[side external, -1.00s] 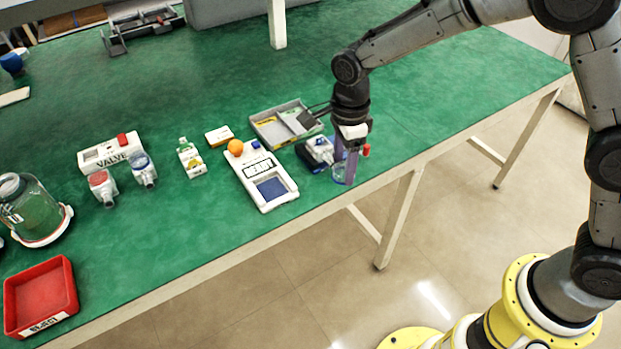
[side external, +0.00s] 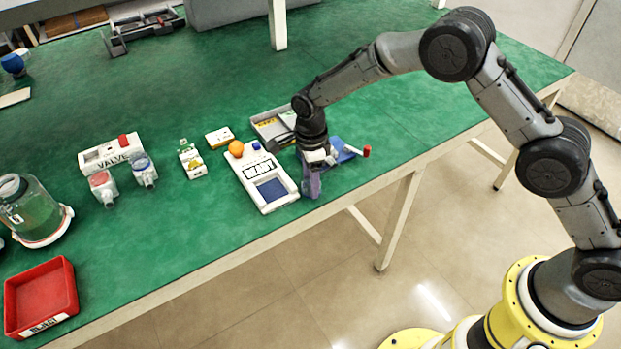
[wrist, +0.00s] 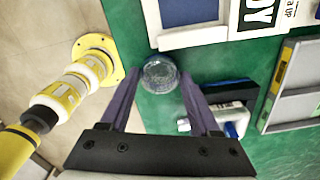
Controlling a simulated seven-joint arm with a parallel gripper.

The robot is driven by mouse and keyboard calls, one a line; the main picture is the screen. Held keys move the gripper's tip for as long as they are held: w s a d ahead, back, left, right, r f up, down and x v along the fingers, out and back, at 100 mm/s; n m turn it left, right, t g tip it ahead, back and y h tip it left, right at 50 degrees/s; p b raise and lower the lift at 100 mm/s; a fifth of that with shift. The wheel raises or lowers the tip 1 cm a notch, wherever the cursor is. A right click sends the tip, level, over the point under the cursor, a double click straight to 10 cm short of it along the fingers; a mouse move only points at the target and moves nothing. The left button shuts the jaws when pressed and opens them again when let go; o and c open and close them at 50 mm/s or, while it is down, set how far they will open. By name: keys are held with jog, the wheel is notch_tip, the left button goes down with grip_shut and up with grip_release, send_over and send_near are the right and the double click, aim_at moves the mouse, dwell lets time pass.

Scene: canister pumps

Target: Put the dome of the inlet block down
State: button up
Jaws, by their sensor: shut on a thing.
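The clear round dome (wrist: 160,75) sits between my fingertips in the wrist view. My gripper (wrist: 155,82) has purple fingers and is shut on the dome. In the side view my gripper (side external: 313,188) points down just right of the white READY board's lower corner, by the table's front edge. The dome is hard to make out there, and I cannot tell whether it touches the table. The inlet block (wrist: 218,118), dark with a white and blue fitting, lies right of my fingers in the wrist view. My gripper mostly hides it in the side view.
The white READY board (side external: 285,201) with a blue recess is close on the left, an orange ball (side external: 236,148) on it. A grey tray (side external: 262,120) stands behind. A red-tipped item (side external: 367,152) lies at right. A VALVE block and red bin are farther left.

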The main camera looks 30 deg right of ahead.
jog(key=shift+f, duration=0.15)
jog(key=o, duration=1.3)
notch_tip(320, 180, up, 12)
jog(key=shift+r, duration=0.2)
